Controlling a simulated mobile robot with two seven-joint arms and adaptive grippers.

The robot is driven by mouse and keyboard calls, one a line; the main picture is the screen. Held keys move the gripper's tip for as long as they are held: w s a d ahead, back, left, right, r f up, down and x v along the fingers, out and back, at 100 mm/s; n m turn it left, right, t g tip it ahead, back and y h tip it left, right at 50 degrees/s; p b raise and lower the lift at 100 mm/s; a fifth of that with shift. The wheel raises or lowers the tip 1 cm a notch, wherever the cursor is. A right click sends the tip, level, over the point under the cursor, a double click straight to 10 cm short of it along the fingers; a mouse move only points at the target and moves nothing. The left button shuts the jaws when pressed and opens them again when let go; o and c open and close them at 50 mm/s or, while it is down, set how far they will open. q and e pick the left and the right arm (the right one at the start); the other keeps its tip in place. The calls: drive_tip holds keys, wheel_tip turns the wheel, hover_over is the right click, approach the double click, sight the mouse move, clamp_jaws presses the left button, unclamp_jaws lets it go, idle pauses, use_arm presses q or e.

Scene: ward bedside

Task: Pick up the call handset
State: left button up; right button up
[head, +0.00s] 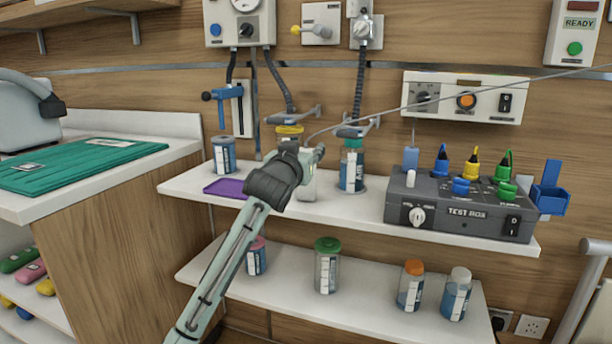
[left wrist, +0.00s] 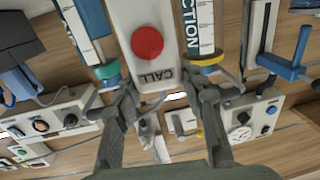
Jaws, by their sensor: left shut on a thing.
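The call handset (left wrist: 127,14) is a pale block with a round red button and the word CALL, seen large in the left wrist view. In the head view only a pale part of it (head: 307,188) shows beside my wrist, the rest hidden behind my gripper. My left gripper (head: 305,156) is over the upper shelf. In the left wrist view its two fingers (left wrist: 166,92) are on either side of the handset's CALL end, shut on it. A thin cord runs from near the gripper to the upper right. I cannot tell whether the handset touches the shelf. My right gripper is not in view.
On the upper shelf (head: 365,206) stand a blue-labelled jar (head: 224,155), a purple tray (head: 226,187), a teal-capped bottle (head: 352,170) and a grey test box (head: 455,212). A yellow-topped bottle (head: 289,134) is behind my gripper. Several jars stand on the lower shelf (head: 285,298).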

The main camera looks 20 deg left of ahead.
use_arm(q)
clamp_jaws()
